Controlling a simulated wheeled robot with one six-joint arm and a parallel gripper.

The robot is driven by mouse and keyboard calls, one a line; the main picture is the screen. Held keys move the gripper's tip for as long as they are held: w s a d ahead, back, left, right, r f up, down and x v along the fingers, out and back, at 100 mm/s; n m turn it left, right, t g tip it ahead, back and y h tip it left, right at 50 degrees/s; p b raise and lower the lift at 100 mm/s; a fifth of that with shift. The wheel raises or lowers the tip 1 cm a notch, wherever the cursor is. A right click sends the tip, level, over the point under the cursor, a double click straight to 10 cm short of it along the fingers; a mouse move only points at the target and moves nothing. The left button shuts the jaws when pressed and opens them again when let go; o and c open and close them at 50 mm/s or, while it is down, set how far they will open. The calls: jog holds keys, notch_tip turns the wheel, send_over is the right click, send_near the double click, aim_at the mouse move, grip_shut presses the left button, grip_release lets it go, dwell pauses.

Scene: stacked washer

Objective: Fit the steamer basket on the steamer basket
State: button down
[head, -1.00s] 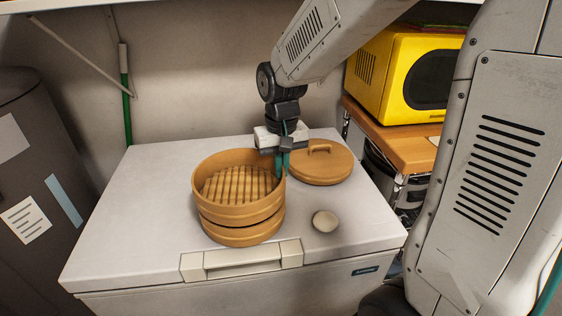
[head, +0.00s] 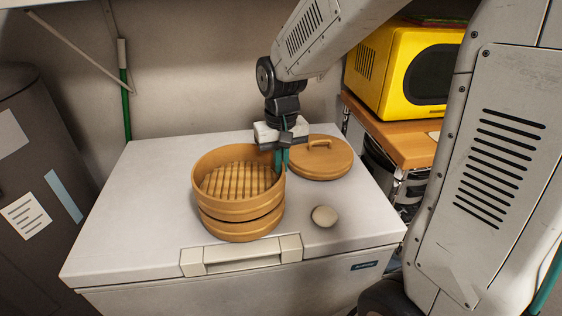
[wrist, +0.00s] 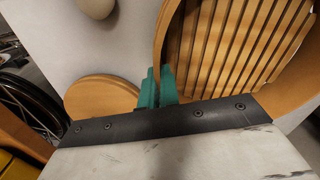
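The upper steamer basket (head: 240,207), round light wood with a slatted floor, sits over the lower steamer basket (head: 240,230) on the white chest lid. It looks level and roughly in line with it; only a thin dark seam shows between the two. My gripper (head: 282,162) points down at the upper basket's right rim, one teal finger inside the wall and one outside, shut on it. In the wrist view, the fingers (wrist: 159,88) pinch the wall beside the slatted floor (wrist: 235,40). Most of the lower basket is hidden beneath the upper one.
A round wooden lid with a handle (head: 321,160) lies just right of my gripper. A small pale round object (head: 324,216) lies in front of it. The chest lid (head: 130,220) is clear on the left. A yellow microwave (head: 385,75) stands on a shelf behind right.

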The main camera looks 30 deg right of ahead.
jog(key=shift+f, duration=0.55)
jog(key=c, duration=1.9)
grip_release()
jog(key=shift+c, duration=0.2)
jog(key=shift+r, duration=5.45)
jog(key=shift+s+f, duration=0.15)
jog(key=shift+s, duration=0.05)
jog(key=s+n+t, duration=0.1)
jog(key=s, duration=2)
jog(key=shift+n, duration=0.4)
